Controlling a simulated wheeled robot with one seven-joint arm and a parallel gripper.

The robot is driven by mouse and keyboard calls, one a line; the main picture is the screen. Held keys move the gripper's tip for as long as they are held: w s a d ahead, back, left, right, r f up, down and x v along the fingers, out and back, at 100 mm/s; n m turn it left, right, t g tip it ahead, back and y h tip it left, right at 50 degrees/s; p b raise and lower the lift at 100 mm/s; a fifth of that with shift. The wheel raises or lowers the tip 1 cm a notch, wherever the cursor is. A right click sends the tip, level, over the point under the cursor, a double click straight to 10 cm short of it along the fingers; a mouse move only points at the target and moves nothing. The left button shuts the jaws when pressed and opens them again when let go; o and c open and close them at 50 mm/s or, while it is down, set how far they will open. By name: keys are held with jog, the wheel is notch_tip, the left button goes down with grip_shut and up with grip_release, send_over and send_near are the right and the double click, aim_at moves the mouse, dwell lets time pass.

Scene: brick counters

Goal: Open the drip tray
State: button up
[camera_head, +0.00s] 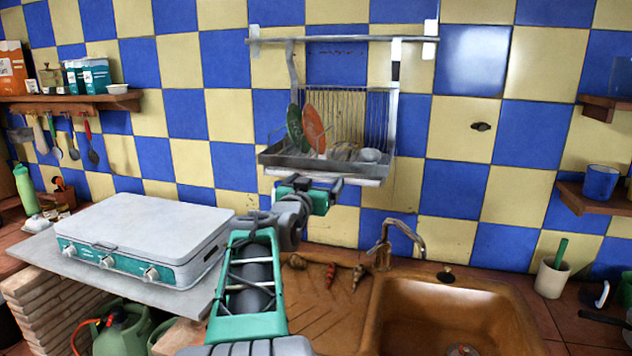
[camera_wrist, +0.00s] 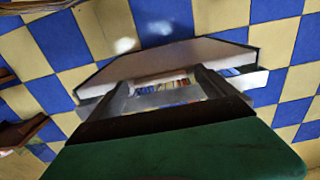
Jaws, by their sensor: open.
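The dish rack (camera_head: 374,115) hangs on the tiled wall, with a grey metal base. The drip tray (camera_head: 350,181) shows as a pale, thin slab just under that base, looking pushed in. In the wrist view its pale edge (camera_wrist: 254,80) shows beyond my fingers, under the rack's flat underside (camera_wrist: 185,52). My gripper (camera_head: 317,184) is at the left front of the tray, close below the rack. In the wrist view my gripper (camera_wrist: 160,88) is open, its dark fingers spread. Whether the fingers touch the tray cannot be told.
Two plates, one green (camera_head: 294,127) and one orange (camera_head: 313,128), stand in the rack. A faucet (camera_head: 395,240) and sink (camera_head: 450,305) lie below right. A camping stove (camera_head: 150,235) sits left of my arm.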

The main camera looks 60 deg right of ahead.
jog(key=shift+c, duration=0.5)
grip_shut()
jog(key=shift+a+f, duration=0.1)
jog(key=shift+a, duration=0.05)
dwell(0.4)
